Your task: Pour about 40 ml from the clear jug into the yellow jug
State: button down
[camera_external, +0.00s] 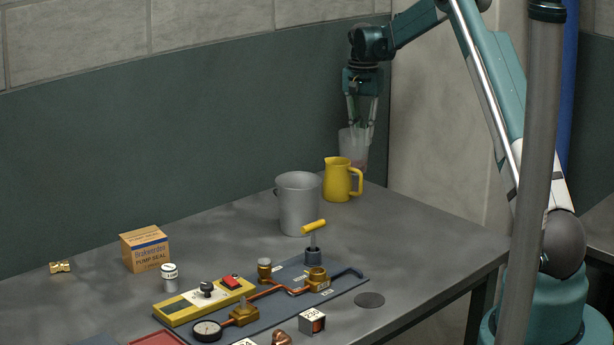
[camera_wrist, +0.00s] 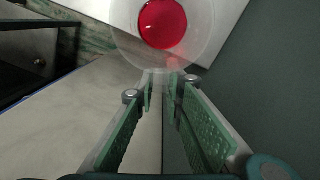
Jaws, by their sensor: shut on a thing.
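My gripper (camera_external: 360,125) is at the back right corner of the table, shut on the clear jug (camera_external: 354,146), and holds it above and just behind the yellow jug. In the wrist view the fingers of my gripper (camera_wrist: 161,80) meet at the near side of the clear jug (camera_wrist: 190,62), which has red liquid (camera_wrist: 164,22) in it. The clear jug looks about upright. The yellow jug (camera_external: 337,180) stands upright on the table with its handle to the right. Its inside cannot be seen, and it is not in the wrist view.
A grey metal bucket (camera_external: 298,205) stands just left of the yellow jug. A blue-grey board (camera_external: 345,284) with pipes, valves and a yellow-handled lever (camera_external: 314,228) lies in front. A cardboard box (camera_external: 146,250) stands at left. The table's right end (camera_external: 430,235) is clear.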

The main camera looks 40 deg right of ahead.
aim_at(361, 130)
jog(key=shift+f, duration=0.9)
jog(key=shift+r, duration=0.1)
jog(key=a+r+h, duration=0.1)
jog(key=r, duration=0.1)
jog(key=s+a+r+t+h+p, duration=0.1)
jog(key=r, duration=0.1)
jog(key=a+r+h+p, duration=0.1)
jog(key=r, duration=0.2)
jog(key=shift+s+r, duration=0.1)
jog(key=shift+s, duration=0.05)
jog(key=s+a+r+t+h+b, duration=0.1)
jog(key=s+a+r+t+h, duration=0.2)
jog(key=a+r+h, duration=0.3)
jog(key=a+h, duration=0.1)
jog(key=h, duration=0.2)
jog(key=shift+a+r+t+b, duration=0.3)
jog(key=shift+r+t, duration=0.1)
jog(key=shift+s+a+f+t+h+b, duration=0.2)
jog(key=shift+s+a+t+h+b, duration=0.1)
jog(key=shift+a+h+b, duration=0.4)
jog(key=shift+d+r, duration=0.1)
